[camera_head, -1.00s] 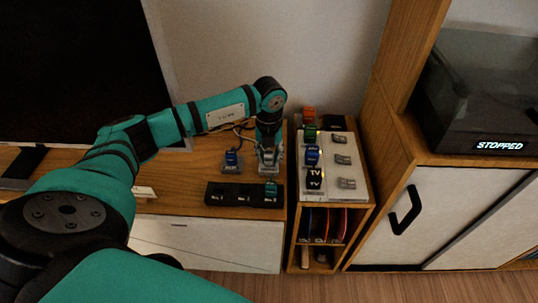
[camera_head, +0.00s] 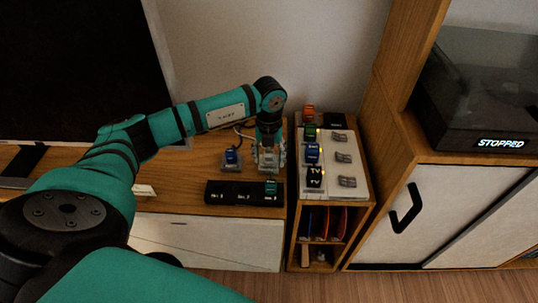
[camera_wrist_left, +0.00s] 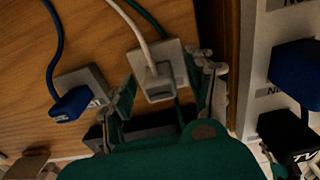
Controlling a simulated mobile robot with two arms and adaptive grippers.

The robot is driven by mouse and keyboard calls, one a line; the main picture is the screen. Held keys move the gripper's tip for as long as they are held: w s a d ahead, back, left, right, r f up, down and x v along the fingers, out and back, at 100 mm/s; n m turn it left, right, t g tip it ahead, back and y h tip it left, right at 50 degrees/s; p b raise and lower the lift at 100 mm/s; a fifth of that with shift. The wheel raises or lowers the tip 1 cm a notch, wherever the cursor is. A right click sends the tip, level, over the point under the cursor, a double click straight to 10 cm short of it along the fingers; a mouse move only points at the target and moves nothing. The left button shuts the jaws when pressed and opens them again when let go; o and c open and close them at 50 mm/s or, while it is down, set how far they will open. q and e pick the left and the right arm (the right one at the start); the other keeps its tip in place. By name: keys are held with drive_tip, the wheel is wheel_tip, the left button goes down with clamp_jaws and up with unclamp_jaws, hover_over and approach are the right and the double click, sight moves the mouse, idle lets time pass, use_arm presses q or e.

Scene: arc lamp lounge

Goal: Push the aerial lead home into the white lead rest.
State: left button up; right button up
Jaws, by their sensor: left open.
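The aerial lead (camera_wrist_left: 158,80), a pale plug on a white cable, sits at the white lead rest (camera_wrist_left: 172,52), a light square block on the wooden cabinet top. Whether the plug is fully seated I cannot tell. My left gripper (camera_wrist_left: 168,88) is open, with one finger on each side of the plug and rest, apart from the plug. In the head view my left gripper (camera_head: 268,158) points down over the rest, and the arm hides part of it. My right gripper is not in view.
A blue plug (camera_head: 231,157) stands in a grey rest to the left. A black strip (camera_head: 225,195) with a green plug (camera_head: 271,187) lies in front. A white panel (camera_head: 345,185) with several plugs is to the right. A dark TV screen (camera_head: 80,70) stands at the left.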

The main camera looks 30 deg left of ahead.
sight(269, 152)
use_arm(q)
wheel_tip(269, 152, up, 12)
idle(0.5)
idle(0.4)
